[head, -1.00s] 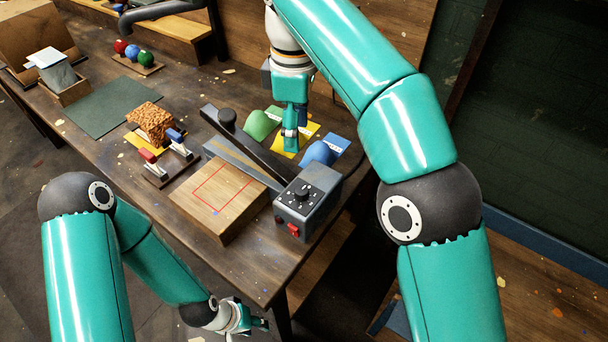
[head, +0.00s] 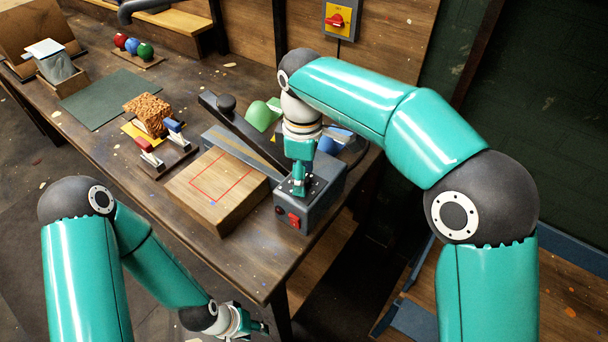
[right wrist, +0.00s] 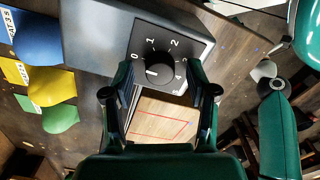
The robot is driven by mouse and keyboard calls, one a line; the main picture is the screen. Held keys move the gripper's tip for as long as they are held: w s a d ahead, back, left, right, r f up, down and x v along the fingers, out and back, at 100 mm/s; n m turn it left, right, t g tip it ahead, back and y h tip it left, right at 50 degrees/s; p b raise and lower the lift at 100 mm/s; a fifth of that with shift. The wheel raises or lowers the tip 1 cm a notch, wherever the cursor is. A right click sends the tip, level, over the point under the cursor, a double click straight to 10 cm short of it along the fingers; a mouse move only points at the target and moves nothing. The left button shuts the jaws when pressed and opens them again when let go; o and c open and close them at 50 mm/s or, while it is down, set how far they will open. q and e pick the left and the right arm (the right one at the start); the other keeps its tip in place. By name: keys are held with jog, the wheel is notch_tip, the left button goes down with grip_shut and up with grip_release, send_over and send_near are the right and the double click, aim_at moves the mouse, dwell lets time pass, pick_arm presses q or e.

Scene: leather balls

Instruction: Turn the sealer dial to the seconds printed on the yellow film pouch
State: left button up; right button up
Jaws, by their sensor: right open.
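The sealer (head: 325,195) is a grey box with a black dial plate on top. In the right wrist view its black knob (right wrist: 155,68) has a white mark on its left side, towards the 0; the printed numbers run up to 5. My right gripper (right wrist: 160,82) is open, with its fingers on either side of the knob in that view; I cannot tell if they touch it. In the head view the right gripper (head: 299,188) hides the dial. My left gripper (head: 252,324) hangs low, off the table.
A blue pouch (right wrist: 38,38) and a green pouch (right wrist: 61,118) flank the yellow one. A wooden block with a red outline (head: 215,188) and the sealer's long dark arm (head: 245,132) are beside the sealer.

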jog(key=shift+f, duration=0.2)
jog(key=shift+c, duration=0.2)
grip_shut()
